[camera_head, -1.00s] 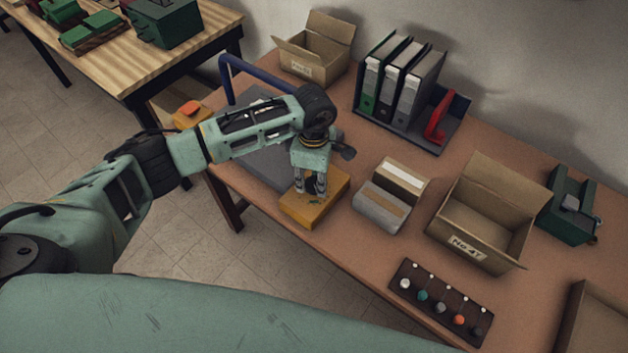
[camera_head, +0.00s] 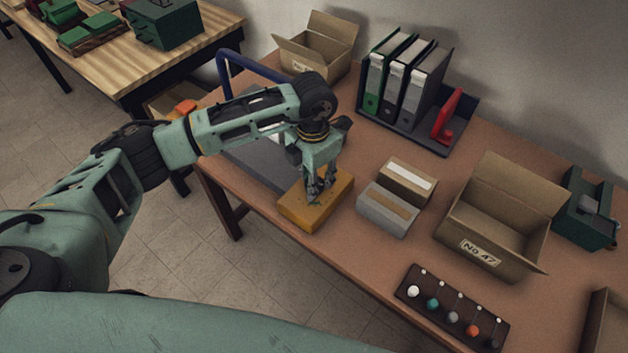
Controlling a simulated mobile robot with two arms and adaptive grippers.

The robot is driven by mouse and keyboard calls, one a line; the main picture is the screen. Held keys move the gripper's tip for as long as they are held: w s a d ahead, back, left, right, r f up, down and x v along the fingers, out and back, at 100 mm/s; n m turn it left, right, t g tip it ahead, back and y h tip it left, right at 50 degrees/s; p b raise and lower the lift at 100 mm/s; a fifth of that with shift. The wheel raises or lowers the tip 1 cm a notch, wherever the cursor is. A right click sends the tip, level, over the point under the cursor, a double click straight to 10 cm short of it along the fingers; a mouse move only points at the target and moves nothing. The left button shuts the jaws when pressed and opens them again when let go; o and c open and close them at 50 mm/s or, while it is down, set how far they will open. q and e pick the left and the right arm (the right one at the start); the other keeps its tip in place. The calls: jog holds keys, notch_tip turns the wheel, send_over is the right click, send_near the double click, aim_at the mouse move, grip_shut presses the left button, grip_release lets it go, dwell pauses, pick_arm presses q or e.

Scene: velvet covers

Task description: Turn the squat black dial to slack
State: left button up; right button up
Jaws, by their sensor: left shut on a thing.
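A yellow box (camera_head: 339,203) lies near the front edge of the brown table. My left gripper (camera_head: 318,192) points down onto its top, with its fingers close together. It is shut on a small dark thing there, which I take to be the squat black dial. The fingers hide most of the dial, so its pointer and setting cannot be read. Small dark marks show on the box top beside the fingers. My right gripper is not in view.
A grey and brown block (camera_head: 388,209) stands just right of the yellow box. Farther right are an open carton (camera_head: 480,255) and a strip of coloured knobs (camera_head: 408,294). Binders (camera_head: 402,82) stand behind. A blue handle (camera_head: 220,65) rises behind my left arm.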

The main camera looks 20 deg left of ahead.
pick_arm(q)
jog(key=n, duration=0.2)
jog(key=n+b, duration=0.1)
jog(key=shift+w+a+r+n, duration=0.1)
jog(key=shift+w+a+n, duration=0.1)
jog(key=shift+n, duration=0.2)
jog(key=n+b, duration=0.1)
jog(key=n, duration=0.2)
jog(key=shift+s+n, duration=0.1)
jog(key=shift+n, duration=0.2)
jog(key=n+b, duration=0.1)
jog(key=n, duration=0.2)
jog(key=shift+s, duration=0.1)
jog(key=shift+s+n, duration=0.1)
jog(key=shift+n, duration=1.5)
jog(key=o, duration=1.1)
jog(key=shift+s, duration=0.15)
jog(key=shift+b, duration=0.3)
